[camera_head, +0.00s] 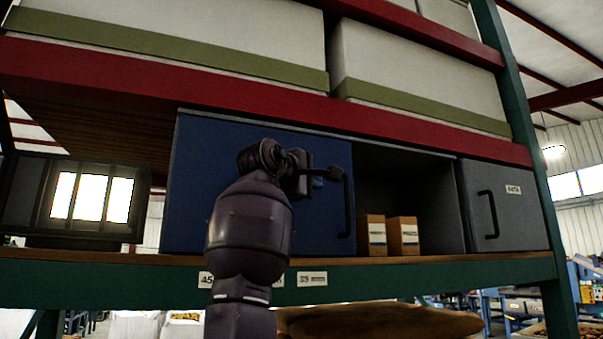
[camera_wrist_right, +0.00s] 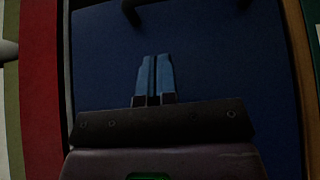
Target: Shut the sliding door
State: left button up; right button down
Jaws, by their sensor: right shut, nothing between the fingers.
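The blue sliding door (camera_head: 200,190) covers the left part of a grey cabinet on the shelf. Its black bar handle (camera_head: 349,210) stands near its right edge. Right of the door, the cabinet's middle is open. My right gripper (camera_head: 318,183) is in front of the door, just left of the handle's upper end; its arm hides part of the door. In the right wrist view the blue fingers (camera_wrist_right: 154,78) are shut with nothing between them, against the blue door face (camera_wrist_right: 225,50). Part of the handle (camera_wrist_right: 131,12) shows at the top edge. I cannot tell whether the fingers touch it. My left gripper is out of view.
Two small cardboard boxes (camera_head: 372,236) (camera_head: 404,237) stand inside the opening. A grey panel (camera_head: 514,205) with its own black handle (camera_head: 488,214) is at the right. The red beam (camera_head: 250,100) runs above and the green shelf edge (camera_head: 430,277) below.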

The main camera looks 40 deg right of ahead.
aim_at(327, 185)
jog(key=d, duration=0.4)
jog(key=shift+s+p, duration=0.1)
jog(key=shift+p, duration=0.3)
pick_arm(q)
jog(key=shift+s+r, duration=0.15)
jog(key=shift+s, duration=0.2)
pick_arm(e)
jog(key=shift+s+d, duration=0.4)
jog(key=shift+d, duration=0.45)
